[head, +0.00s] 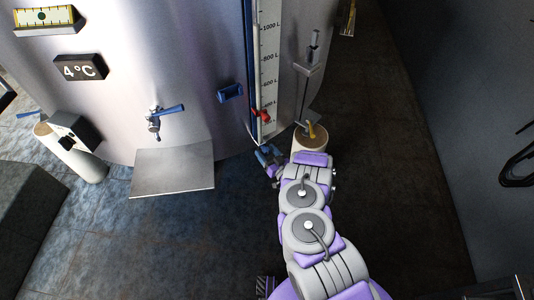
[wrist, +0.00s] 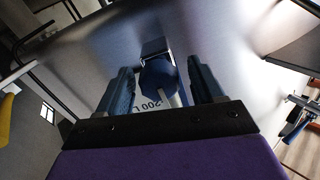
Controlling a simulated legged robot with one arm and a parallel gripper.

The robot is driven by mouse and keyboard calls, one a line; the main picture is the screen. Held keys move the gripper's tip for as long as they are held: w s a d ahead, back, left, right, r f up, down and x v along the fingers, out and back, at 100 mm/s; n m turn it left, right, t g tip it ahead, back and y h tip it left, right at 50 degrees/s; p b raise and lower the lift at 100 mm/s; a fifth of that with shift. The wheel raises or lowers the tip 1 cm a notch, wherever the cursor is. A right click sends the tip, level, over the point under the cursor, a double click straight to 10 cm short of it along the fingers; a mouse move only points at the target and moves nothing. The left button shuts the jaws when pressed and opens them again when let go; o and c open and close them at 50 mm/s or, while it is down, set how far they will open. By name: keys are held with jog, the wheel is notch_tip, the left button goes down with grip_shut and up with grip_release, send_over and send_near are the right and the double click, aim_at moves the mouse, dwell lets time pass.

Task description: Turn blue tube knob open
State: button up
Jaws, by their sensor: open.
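The steel tank (head: 180,60) carries a white litre scale (head: 267,70) with a blue tube (head: 249,60) along its left edge. A red knob (head: 261,114) sits low on the scale. My gripper (head: 264,153) is at the scale's lower end, below the red knob. In the wrist view a dark blue faceted knob (wrist: 159,78) sits between the two spread fingers of my gripper (wrist: 162,88). The fingers show gaps on both sides of the knob. In the head view I cannot tell the blue knob from the fingers.
A tap with a blue lever (head: 170,108) is on the tank left of my gripper, above a steel plate (head: 172,172). A blue block (head: 230,92) is beside the scale. A round tan post (head: 310,140) stands close right. Open floor (head: 400,150) lies further right.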

jog(key=shift+c, duration=0.3)
jog(key=c, duration=1)
